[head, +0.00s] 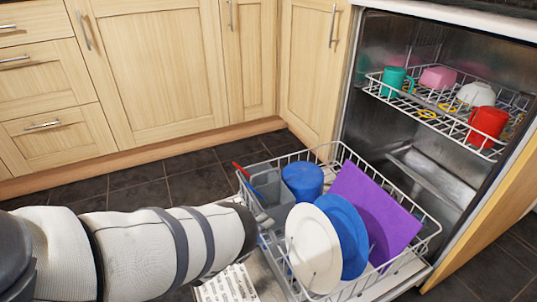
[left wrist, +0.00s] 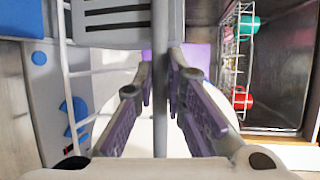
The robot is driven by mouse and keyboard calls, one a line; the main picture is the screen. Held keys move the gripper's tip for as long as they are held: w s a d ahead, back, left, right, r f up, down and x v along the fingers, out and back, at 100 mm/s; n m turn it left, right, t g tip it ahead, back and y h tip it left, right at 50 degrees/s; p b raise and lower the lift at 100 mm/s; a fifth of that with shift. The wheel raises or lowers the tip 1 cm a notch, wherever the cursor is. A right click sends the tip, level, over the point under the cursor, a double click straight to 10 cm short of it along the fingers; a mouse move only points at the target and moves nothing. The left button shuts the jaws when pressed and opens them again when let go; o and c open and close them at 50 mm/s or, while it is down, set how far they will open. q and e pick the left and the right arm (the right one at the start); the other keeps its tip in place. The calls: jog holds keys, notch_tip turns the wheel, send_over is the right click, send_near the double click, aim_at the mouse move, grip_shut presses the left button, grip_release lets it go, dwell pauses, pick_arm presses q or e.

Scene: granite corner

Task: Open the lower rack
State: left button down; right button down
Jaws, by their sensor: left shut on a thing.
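The lower rack (head: 330,150) is a white wire rack. In the head view it stands well out of the dishwasher, over the lowered door. My left arm reaches in from the left to its near left edge, and the arm hides the fingers there. In the left wrist view my left gripper (left wrist: 160,80) is shut around a thin grey rack bar (left wrist: 160,125), one finger on each side. My right gripper is in neither view.
The lower rack holds a white plate (head: 313,250), blue plate (head: 345,235), purple board (head: 375,215), blue cup (head: 302,181) and grey cutlery basket (head: 272,190). The upper rack (head: 450,120) holds several cups and bowls inside. Wooden cabinets (head: 150,70) stand behind open dark floor.

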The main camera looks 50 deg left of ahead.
pick_arm(q)
jog(key=shift+s, duration=0.2)
jog(key=c, duration=1.6)
grip_release()
jog(key=shift+c, duration=0.2)
jog(key=s+r, duration=0.2)
jog(key=s, duration=0.9)
jog(key=shift+s+d, duration=0.35)
jog(key=shift+s, duration=0.05)
